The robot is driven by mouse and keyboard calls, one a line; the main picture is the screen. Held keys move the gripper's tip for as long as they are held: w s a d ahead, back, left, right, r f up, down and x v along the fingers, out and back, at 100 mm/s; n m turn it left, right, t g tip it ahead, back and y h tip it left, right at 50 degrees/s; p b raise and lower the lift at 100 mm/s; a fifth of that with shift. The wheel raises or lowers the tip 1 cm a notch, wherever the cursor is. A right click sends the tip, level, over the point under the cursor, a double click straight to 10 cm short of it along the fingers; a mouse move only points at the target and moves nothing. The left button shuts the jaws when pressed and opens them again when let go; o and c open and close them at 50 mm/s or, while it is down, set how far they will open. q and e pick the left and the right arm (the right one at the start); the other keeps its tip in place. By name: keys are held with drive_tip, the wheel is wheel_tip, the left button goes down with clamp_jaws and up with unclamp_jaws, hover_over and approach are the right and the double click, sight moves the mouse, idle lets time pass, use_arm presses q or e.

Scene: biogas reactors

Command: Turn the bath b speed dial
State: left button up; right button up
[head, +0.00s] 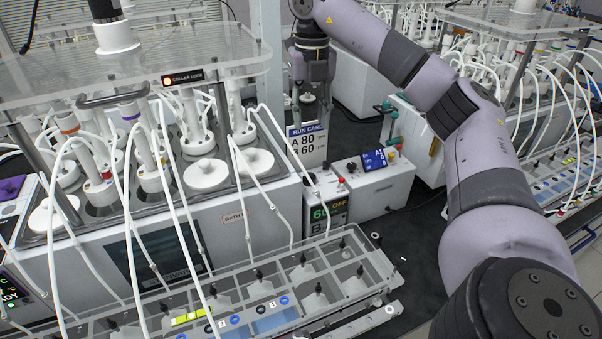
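The bath (270,215) labelled BATH B stands at the left under a clear lid. A white control box (325,205) with a display reading "60 OFF" and a large B stands at its right end. A small red-topped knob (341,182) shows at this box; I cannot tell which part is the speed dial. My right gripper (312,108) points down behind the run card, above and beyond the box, touching no knob that I can see. Its fingers look apart and empty, partly hidden by the card and lid edge. My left gripper is not in view.
A run card (307,143) reading A 80, B 60 stands behind the box. A second box (378,190) with a blue A1 display stands to the right.

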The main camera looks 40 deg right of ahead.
drive_tip(key=b, duration=0.1)
approach(309, 176)
use_arm(q)
drive_tip(key=shift+p, duration=0.8)
use_arm(e)
wheel_tip(309, 176, down, 9)
drive_tip(key=shift+d+r, duration=0.1)
drive_tip(key=shift+c, duration=0.3)
clamp_jaws()
